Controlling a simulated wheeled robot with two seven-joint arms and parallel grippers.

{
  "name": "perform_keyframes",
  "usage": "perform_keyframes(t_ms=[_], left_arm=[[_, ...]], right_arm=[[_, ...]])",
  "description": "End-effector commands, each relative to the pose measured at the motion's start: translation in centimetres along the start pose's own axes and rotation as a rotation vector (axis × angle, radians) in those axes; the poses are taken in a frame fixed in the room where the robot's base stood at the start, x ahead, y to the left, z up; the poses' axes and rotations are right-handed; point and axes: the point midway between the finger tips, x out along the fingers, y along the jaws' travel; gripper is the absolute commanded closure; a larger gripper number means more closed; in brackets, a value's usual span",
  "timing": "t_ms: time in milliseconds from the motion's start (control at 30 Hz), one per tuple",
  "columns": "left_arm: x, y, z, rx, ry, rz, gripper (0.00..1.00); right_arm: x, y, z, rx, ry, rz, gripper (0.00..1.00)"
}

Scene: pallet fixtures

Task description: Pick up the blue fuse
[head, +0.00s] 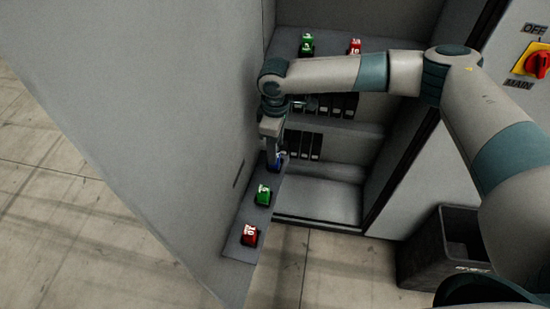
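The blue fuse (279,157) stands at the far end of a narrow grey shelf (238,249) on the side of the cabinet. Only a small blue patch of it shows beside my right gripper (273,162). My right arm reaches in from the right, and its gripper points down at the fuse. The fingers are small and dark here, so I cannot tell whether they are open or closed around it. My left gripper is not in view.
On the same shelf are a green fuse (263,195) and a red fuse (250,235). A black crate (421,252) stands on the floor. A red main switch (540,64) is at upper right.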

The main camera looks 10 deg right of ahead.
Motion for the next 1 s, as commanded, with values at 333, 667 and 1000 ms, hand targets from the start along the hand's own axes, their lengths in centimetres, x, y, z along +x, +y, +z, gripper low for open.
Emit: perform_keyframes(t_ms=[333,667,1000], left_arm=[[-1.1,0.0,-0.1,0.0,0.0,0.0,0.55],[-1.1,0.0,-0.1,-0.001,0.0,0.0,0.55],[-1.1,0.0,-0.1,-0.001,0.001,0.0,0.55]], right_arm=[[2.6,0.0,-0.1,0.0,0.001,0.0,0.55],[2.6,0.0,-0.1,0.0,0.0,0.0,0.55],[2.5,0.0,-0.1,0.0,0.001,0.0,1.0]])
